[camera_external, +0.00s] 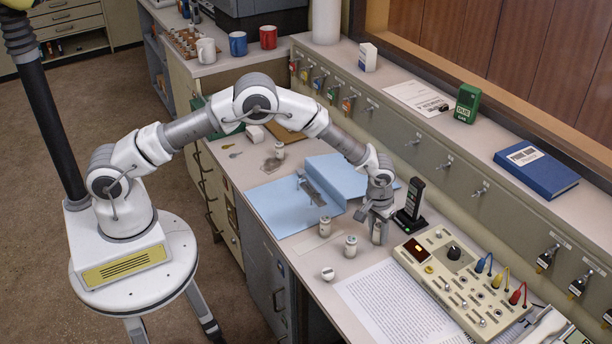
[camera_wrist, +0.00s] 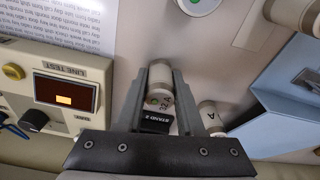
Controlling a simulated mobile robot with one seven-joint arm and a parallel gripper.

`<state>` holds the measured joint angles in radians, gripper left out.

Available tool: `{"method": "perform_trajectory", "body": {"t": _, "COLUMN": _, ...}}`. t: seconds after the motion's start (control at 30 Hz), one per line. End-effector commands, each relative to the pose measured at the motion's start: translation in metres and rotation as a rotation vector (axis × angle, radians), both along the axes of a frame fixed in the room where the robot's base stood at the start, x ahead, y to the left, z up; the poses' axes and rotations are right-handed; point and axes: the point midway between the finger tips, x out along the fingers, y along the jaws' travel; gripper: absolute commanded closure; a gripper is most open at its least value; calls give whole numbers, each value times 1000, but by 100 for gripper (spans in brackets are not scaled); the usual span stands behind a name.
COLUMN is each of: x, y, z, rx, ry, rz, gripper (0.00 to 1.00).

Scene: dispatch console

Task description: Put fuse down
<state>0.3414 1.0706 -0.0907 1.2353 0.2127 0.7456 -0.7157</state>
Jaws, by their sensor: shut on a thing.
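My gripper (camera_external: 376,237) points down over the bench between the blue folder and the test box. It is shut on a white cylindrical fuse (camera_wrist: 158,85), marked "32A", which sits between the two fingers in the wrist view. The fuse is low, near the bench top; I cannot tell whether it touches. Other white fuses stand close by: one (camera_external: 350,246) just in front of the gripper, one (camera_external: 325,226) to the left, and one (camera_external: 327,274) nearer the edge. A fuse marked "A" (camera_wrist: 210,115) is partly hidden beside the right finger in the wrist view.
A beige line test box (camera_external: 470,285) with cables stands to the right, and a black handset in a stand (camera_external: 411,203) is close behind the gripper. A blue folder (camera_external: 285,205) lies left. A printed sheet (camera_external: 385,300) lies in front.

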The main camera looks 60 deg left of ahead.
Motion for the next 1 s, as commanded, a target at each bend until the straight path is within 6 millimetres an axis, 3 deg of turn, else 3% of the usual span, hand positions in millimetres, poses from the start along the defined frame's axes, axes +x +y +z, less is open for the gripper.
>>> {"method": "perform_trajectory", "body": {"t": 0.23, "x": 0, "y": 0, "z": -5, "rx": 0, "ry": 0, "rz": 0, "gripper": 100}}
{"method": "perform_trajectory", "body": {"t": 0.27, "x": 0, "y": 0, "z": -3, "rx": 0, "ry": 0, "rz": 0, "gripper": 58}}
{"method": "perform_trajectory", "body": {"t": 0.4, "x": 0, "y": 0, "z": -3, "rx": 0, "ry": 1, "rz": 0, "gripper": 34}}
{"method": "perform_trajectory", "body": {"t": 0.77, "x": 0, "y": 0, "z": 1, "rx": 0, "ry": 1, "rz": 0, "gripper": 34}}
{"method": "perform_trajectory", "body": {"t": 0.87, "x": -1, "y": -1, "z": 11, "rx": -1, "ry": -2, "rz": 0, "gripper": 34}}
{"method": "perform_trajectory", "body": {"t": 1.0, "x": -4, "y": -2, "z": 40, "rx": -1, "ry": -3, "rz": 0, "gripper": 34}}
